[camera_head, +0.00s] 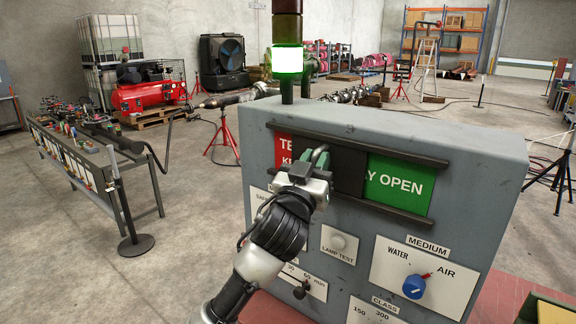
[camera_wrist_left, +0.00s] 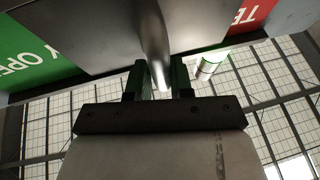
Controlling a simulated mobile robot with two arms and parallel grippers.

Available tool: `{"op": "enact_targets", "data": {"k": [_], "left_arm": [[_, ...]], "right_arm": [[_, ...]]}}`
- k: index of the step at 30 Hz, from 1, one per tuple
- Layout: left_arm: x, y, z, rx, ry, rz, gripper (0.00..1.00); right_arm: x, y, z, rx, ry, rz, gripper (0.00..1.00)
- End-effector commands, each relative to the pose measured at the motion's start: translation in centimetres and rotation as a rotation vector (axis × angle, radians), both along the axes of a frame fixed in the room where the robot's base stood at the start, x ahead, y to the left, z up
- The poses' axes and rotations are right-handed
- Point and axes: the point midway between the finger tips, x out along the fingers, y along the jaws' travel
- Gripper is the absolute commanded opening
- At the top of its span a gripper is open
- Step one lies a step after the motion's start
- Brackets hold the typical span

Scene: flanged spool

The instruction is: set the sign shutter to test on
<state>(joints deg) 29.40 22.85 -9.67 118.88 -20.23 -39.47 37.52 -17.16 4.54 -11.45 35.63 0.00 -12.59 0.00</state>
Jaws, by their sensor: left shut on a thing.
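The grey control box (camera_head: 485,165) has a sign slot with a dark sliding shutter (camera_head: 349,170). Part of a red panel (camera_head: 283,146) with white letters "TE" shows left of the shutter, and a green panel (camera_head: 400,186) ending in "Y OPEN" shows to its right. My left gripper (camera_head: 315,160) is at the shutter's left part. In the left wrist view my gripper (camera_wrist_left: 160,80) is shut on a shiny metal shutter handle (camera_wrist_left: 155,38), with one finger on each side. My arm and hand hide part of the red panel. My right gripper is not in view.
Below the slot are a white lamp test button (camera_head: 339,242), a blue medium knob (camera_head: 414,287) and a dark timer knob (camera_head: 302,289). A lit green and white lamp (camera_head: 288,62) stands on top. A long bench (camera_head: 90,165) stands at the left.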

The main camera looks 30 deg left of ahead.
Motion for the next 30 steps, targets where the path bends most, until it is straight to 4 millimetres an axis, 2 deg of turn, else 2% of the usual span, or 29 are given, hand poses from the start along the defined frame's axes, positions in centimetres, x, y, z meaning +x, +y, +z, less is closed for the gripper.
{"op": "enact_targets", "data": {"k": [1,6,15,21,30], "left_arm": [[0.4,-1.3,-0.2,-0.008,0.002,-0.005,0.0],[0.6,-5.1,-0.3,-0.006,0.001,-0.005,0.0],[0.1,-10.6,-0.3,-0.002,0.002,-0.002,0.0],[0.0,-12.1,-0.2,0.001,0.002,0.002,0.0],[0.0,-12.3,-0.1,0.003,0.003,0.002,0.0]], "right_arm": [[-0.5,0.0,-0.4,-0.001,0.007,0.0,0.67],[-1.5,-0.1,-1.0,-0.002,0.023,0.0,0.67],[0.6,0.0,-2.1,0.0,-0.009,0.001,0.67],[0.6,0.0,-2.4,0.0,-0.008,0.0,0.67],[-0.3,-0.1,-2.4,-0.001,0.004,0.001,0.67]]}}
